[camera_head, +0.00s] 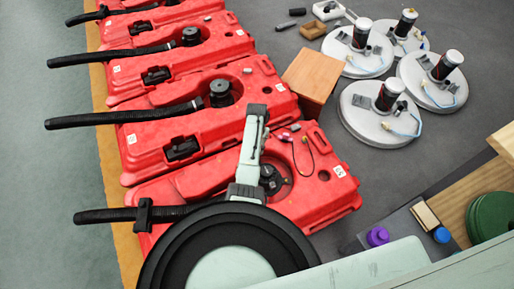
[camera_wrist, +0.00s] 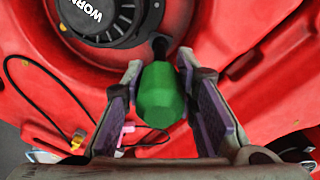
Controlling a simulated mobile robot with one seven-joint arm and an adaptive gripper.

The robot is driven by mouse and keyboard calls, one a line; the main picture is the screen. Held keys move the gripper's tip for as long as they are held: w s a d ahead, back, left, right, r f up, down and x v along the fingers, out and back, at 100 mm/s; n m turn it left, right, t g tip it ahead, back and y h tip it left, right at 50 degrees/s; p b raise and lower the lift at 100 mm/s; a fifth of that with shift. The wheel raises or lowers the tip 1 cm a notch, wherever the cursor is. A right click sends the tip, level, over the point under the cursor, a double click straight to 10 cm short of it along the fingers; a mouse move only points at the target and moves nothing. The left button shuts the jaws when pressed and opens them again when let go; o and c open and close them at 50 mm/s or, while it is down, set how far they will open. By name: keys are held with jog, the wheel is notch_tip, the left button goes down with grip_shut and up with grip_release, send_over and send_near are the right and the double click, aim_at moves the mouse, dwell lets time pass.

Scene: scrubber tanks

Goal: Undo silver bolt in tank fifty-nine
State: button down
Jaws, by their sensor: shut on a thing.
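My gripper (camera_wrist: 160,76) is shut on a green faceted tool handle (camera_wrist: 160,98) in the wrist view. A short dark shaft shows past the handle's far end, beside a round black cap (camera_wrist: 100,22) with white lettering. The shaft's tip meets a dark spot on a red tank (camera_wrist: 225,30); whether it touches a bolt cannot be told. In the head view the nearest red tank (camera_head: 325,197) lies under my arm and has a white label (camera_head: 340,171) too small to read. No silver bolt can be made out; my gripper is largely hidden there.
More red tanks (camera_head: 215,78) with black hoses (camera_head: 115,117) stand in a row behind. A thin cable (camera_wrist: 50,75) lies on the tank. An orange-brown box (camera_head: 311,78) and several white round units (camera_head: 372,113) stand to the right.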

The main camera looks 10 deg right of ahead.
jog(key=m, duration=0.3)
jog(key=shift+w+m, duration=0.1)
jog(key=shift+m, duration=0.2)
jog(key=m, duration=0.4)
jog(key=shift+m, duration=0.3)
jog(key=m, duration=0.7)
jog(key=shift+w, duration=0.1)
jog(key=m, duration=0.4)
jog(key=shift+m+b, duration=0.3)
jog(key=shift+m, duration=0.1)
jog(key=m, duration=0.3)
jog(key=shift+w, duration=0.1)
jog(key=m, duration=0.5)
jog(key=shift+d+b, duration=0.1)
jog(key=shift+b, duration=0.25)
jog(key=m, duration=0.3)
